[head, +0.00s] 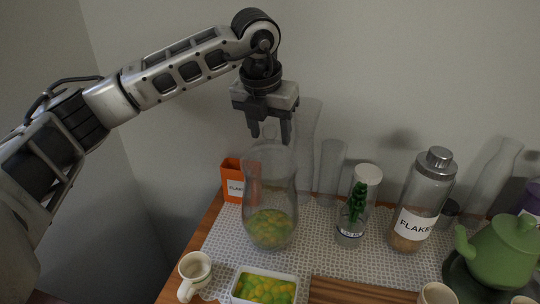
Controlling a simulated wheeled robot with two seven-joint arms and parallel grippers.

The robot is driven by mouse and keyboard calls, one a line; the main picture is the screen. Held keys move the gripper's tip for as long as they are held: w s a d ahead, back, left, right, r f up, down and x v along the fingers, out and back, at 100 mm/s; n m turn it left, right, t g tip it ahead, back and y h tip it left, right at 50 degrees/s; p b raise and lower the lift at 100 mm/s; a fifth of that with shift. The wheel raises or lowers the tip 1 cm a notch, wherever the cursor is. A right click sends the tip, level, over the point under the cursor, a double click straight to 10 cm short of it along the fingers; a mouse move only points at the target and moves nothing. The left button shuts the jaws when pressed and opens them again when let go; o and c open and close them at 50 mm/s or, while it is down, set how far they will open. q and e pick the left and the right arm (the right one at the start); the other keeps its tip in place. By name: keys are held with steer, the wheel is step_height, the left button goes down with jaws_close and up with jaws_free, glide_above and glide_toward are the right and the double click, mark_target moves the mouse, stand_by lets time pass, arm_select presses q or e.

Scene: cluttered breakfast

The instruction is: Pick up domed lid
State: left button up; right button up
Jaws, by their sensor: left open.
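A tall clear glass jar (270,205) stands at the back left of the table, with yellow-green pieces in its bottom. A clear domed lid (268,150) with a small knob appears to form its top; the glass makes its lower edge hard to tell. My left gripper (269,133) points down over the lid, its fingers open on either side of the knob. Whether a finger touches the glass cannot be told. My right gripper is not in view.
An orange box (233,181) stands close behind the jar at left. A cup (194,273) and a white dish (264,289) are in front. To the right are a jar with a green plant-like item (357,203), a flakes jar (420,205) and a green teapot (502,250).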

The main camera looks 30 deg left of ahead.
arm_select(q)
jaws_close()
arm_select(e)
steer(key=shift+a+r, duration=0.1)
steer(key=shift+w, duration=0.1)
arm_select(q)
steer(key=shift+r, duration=0.15)
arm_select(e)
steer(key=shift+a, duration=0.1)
arm_select(q)
steer(key=shift+r, duration=0.2)
steer(key=v, duration=0.1)
steer(key=b+v, duration=0.1)
steer(key=v, duration=0.1)
steer(key=shift+w+d+r+b, duration=0.1)
steer(key=shift+d+r+b, duration=0.15)
steer(key=shift+r+b, duration=0.1)
steer(key=s+d+r+b, duration=0.1)
steer(key=s+d+r, duration=0.7)
steer(key=s, duration=0.2)
steer(key=shift+s+r+b, duration=0.25)
steer(key=shift+r+b, duration=0.05)
steer(key=shift+r, duration=0.1)
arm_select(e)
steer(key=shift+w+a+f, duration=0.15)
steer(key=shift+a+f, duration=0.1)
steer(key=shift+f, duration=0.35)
